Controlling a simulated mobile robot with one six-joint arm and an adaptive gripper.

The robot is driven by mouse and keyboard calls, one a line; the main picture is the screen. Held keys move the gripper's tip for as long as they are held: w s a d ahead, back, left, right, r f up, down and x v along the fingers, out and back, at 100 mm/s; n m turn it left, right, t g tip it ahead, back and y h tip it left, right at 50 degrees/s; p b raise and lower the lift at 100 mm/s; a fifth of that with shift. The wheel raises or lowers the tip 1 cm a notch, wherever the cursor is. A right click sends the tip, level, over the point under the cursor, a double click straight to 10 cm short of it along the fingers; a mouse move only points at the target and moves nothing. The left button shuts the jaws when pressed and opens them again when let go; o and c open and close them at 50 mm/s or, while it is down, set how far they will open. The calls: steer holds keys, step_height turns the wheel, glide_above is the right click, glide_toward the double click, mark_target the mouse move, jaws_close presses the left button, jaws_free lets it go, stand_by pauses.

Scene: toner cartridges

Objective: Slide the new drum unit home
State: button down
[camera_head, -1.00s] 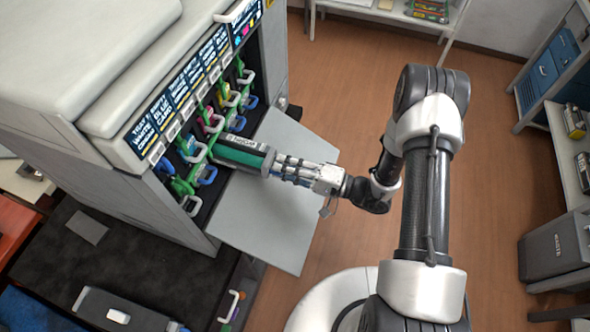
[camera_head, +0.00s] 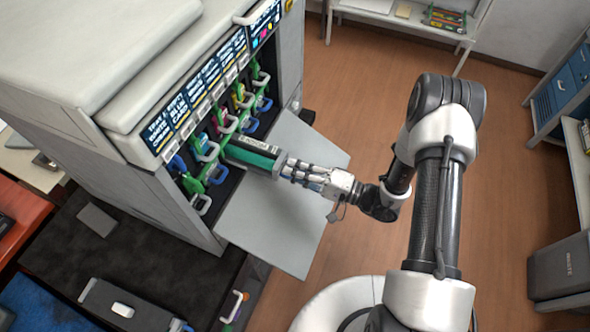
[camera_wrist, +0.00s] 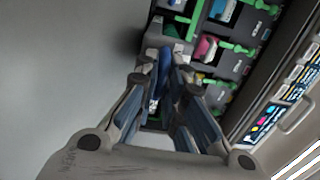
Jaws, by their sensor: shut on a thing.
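The drum unit (camera_head: 250,156), dark on top with a green side, sticks out of a slot in the open front of the printer (camera_head: 175,195). Its inner end is among the green and blue levers of the slots, and its depth inside is hidden. My gripper (camera_head: 287,168) is shut on its outer end, from the right, above the lowered grey flap. In the wrist view my fingers (camera_wrist: 165,100) close together in front of the slots, and the drum unit is mostly hidden behind them.
The lowered flap (camera_head: 285,225) lies below the drum unit and is bare. Green, pink and yellow slot parts (camera_head: 240,95) line the opening close by. A dark cabinet top (camera_head: 160,250) stands at lower left. Brown floor (camera_head: 375,70) is open to the right.

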mark_target(247, 151)
steer(key=shift+r, duration=0.15)
steer(key=shift+r+p, duration=0.3)
steer(key=shift+r, duration=0.2)
steer(key=shift+b+x, duration=1.5)
steer(key=shift+x, duration=5.45)
steer(key=shift+w+f, duration=0.1)
